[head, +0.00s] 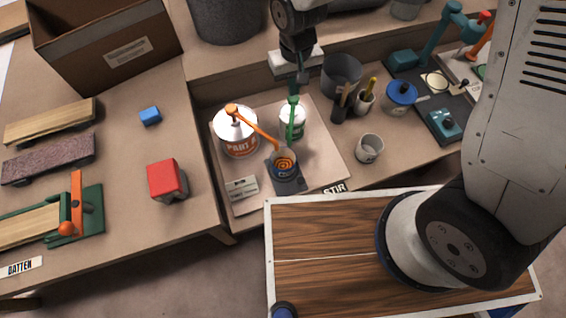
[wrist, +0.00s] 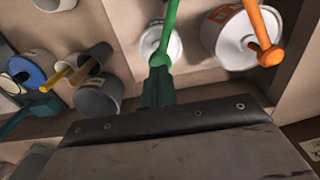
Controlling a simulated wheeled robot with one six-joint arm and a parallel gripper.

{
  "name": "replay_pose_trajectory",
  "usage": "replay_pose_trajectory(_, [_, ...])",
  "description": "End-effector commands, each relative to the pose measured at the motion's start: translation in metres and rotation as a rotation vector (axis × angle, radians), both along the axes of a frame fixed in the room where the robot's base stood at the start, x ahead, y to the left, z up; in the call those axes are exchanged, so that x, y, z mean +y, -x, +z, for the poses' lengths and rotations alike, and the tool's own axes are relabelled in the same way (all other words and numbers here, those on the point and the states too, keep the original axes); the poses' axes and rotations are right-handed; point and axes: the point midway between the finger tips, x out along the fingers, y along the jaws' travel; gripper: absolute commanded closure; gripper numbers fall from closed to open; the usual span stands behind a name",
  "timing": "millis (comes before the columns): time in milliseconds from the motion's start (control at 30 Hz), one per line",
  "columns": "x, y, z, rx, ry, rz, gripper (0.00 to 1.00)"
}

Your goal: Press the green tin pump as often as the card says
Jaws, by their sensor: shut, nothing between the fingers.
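The green tin (head: 292,127) is white with a green band and a green pump (head: 291,114); its spout reaches toward a cup with an orange swirl inside (head: 284,163). My gripper (head: 294,88) is shut and empty, pointing down right at the green pump's head; I cannot tell whether it touches. In the wrist view the closed fingers (wrist: 157,86) lie against or just above the green pump (wrist: 167,35). The white PART A tin (head: 238,142) with its orange pump (head: 257,124) stands to the left. A small card (head: 242,188) lies in front; its writing is too small to read.
The cup stands on a dark base beside a STIR label (head: 334,188). A grey pot (head: 341,74), brush holders, a small pale cup (head: 369,148) and a blue-lidded tin (head: 399,97) stand to the right. A red block (head: 167,178) sits on the left bench.

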Motion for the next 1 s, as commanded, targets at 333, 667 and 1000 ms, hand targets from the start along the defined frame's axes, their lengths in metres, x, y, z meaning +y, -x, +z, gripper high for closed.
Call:
replay_pose_trajectory(333, [0.000, 0.000, -0.008, 0.002, 0.001, 0.000, 1.00])
replay_pose_trajectory(667, [0.000, 0.000, -0.020, 0.002, 0.001, 0.000, 1.00])
replay_pose_trajectory(1000, [0.000, 0.000, -0.029, 0.001, 0.000, 0.000, 1.00])
